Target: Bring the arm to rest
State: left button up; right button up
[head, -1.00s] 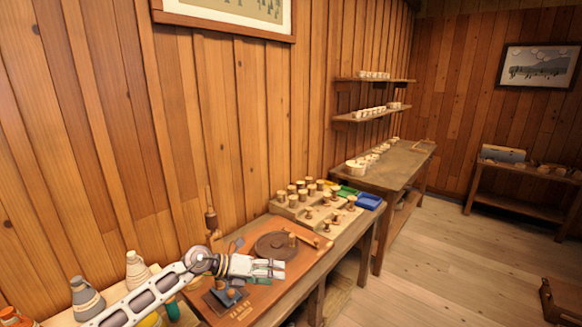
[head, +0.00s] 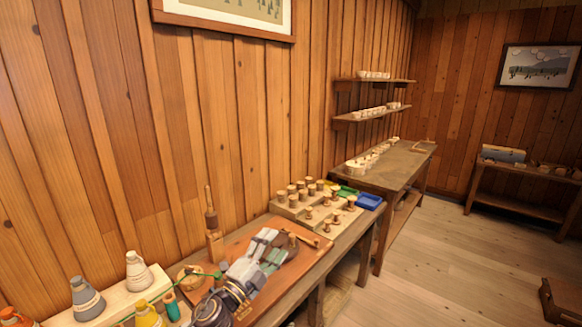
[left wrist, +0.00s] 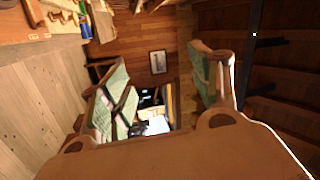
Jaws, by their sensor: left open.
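My left gripper (head: 268,250) is over the orange-brown work board (head: 308,266) on the bench in the head view. Its two fingers are apart with nothing between them, and they point away from me. The gripper hides much of the board and part of the dark round plate (head: 290,241). In the left wrist view the open fingers (left wrist: 163,88) frame the far wall and floor, with no object between them. My right gripper is in neither view.
A stepped wooden rack (head: 318,219) of spools stands behind the board, beside a blue tray (head: 370,202). Thread cones, one of them white (head: 138,271), stand at the lower left. A wooden spindle (head: 211,222) rises near the wall. The floor (head: 440,255) at right is mostly clear.

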pick_arm(q)
jog(key=s+a+f+n+g+y, duration=0.2)
jog(key=s+a+f+n+y, duration=0.2)
jog(key=a+f+n+y, duration=0.3)
jog(key=s+a+f+n+g+y, duration=0.2)
jog(key=s+a+f+n+y, duration=0.2)
jog(key=a+f+n+y, duration=0.25)
jog(key=s+a+f+n+g+h, duration=0.1)
jog(key=s+a+f+n+g, duration=0.15)
jog(key=s+f+g, duration=0.6)
jog(key=s+a+f+n+g+h, duration=0.1)
jog(key=s+f+n, duration=0.25)
jog(key=s, duration=1.05)
notch_tip(320, 180, down, 32)
jog(key=s+f+g, duration=0.1)
jog(key=s+g, duration=0.1)
jog(key=s, duration=0.1)
jog(key=s+a+f, duration=0.2)
jog(key=s+f, duration=0.7)
jog(key=s, duration=0.2)
jog(key=s+a+f, duration=0.2)
jog(key=s+f, duration=0.8)
jog(key=s, duration=0.1)
jog(key=shift+g, duration=0.45)
